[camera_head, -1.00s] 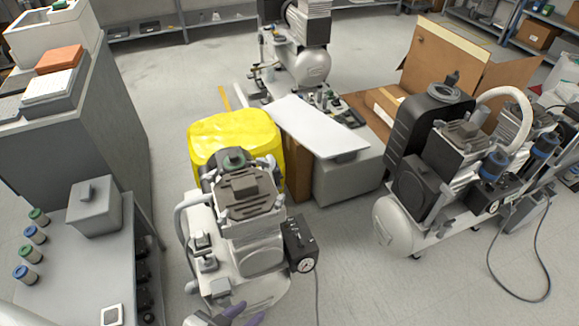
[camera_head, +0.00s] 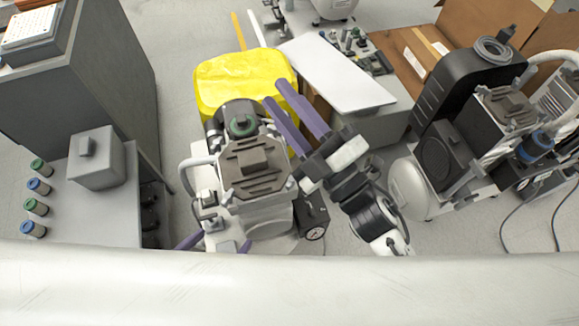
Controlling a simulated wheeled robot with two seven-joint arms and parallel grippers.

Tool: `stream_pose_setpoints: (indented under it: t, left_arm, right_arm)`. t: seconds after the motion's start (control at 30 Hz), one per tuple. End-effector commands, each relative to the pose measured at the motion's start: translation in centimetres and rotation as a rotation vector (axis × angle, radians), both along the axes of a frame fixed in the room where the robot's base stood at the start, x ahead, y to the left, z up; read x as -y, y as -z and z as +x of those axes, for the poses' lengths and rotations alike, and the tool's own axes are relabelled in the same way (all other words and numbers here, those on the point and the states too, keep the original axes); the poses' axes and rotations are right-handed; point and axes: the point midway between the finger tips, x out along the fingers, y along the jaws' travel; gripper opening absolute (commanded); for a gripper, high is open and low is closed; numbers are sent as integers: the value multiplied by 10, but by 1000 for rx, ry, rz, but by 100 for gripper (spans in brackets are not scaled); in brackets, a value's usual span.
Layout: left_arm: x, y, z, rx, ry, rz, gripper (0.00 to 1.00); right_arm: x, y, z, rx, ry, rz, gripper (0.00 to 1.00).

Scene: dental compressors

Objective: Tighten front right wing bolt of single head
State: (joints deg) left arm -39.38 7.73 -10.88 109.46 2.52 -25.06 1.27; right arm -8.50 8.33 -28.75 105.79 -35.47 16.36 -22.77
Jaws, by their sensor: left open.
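The single-head compressor (camera_head: 262,215) stands in the middle, with a brown-grey ribbed head plate (camera_head: 253,172) and a green-topped part behind it. A small pale piece, perhaps the front right wing bolt (camera_head: 291,184), shows at the plate's front right corner; it is too small to tell how tight it is. My right gripper (camera_head: 276,92) reaches in from the right, with purple fingers close together above the head's back right side, pointing towards the yellow bin.
A yellow bin (camera_head: 230,80) stands behind the compressor, and a white panel (camera_head: 335,72) lies behind on the right. Another compressor (camera_head: 440,160) stands right. A grey bench (camera_head: 100,215) with jars is at left. My pale body part crosses the bottom.

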Motion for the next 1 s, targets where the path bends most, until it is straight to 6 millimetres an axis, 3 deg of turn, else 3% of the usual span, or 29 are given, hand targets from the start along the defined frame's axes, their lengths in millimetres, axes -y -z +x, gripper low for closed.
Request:
stream_pose_setpoints:
  t: [0.03,0.1,0.17,0.23,0.3,0.33,0.43,0.53,0.57,0.73,0.87,1.0]
  left_arm:
    - [0,-4,0,-1,0,0,88]
    - [0,-6,0,-1,1,-1,88]
    - [0,-8,-1,-1,1,-1,88]
    - [0,-11,-1,-1,1,-1,88]
    - [0,-13,-1,-1,1,-1,88]
    - [0,-14,-1,-1,1,-1,88]
    - [0,-17,-1,-1,1,-1,88]
    - [0,-19,-1,-1,1,-1,88]
    - [0,-20,-1,-1,1,-1,88]
    - [0,-21,-1,-1,1,-1,88]
    - [0,-22,0,0,1,0,88]
    - [0,-25,0,-1,1,0,88]
  right_arm:
    - [-40,-53,-17,285,-106,-107,27]
    - [-90,-92,-60,669,-249,-259,27]
    - [-122,-103,-102,1000,-375,-384,27]
    - [-145,-90,-146,1377,-530,-528,27]
    - [-150,-57,-177,1741,-708,-668,27]
    - [-147,-40,-182,1888,-790,-726,27]
    - [-115,16,-172,2302,-1097,-907,27]
    - [-68,48,-133,2571,-1425,-1058,27]
    - [-55,52,-120,-2490,1441,1040,27]
    - [2,50,-67,-2083,1465,944,27]
    - [16,50,-54,-1986,1477,921,27]
    - [17,68,-54,-1983,1481,920,27]
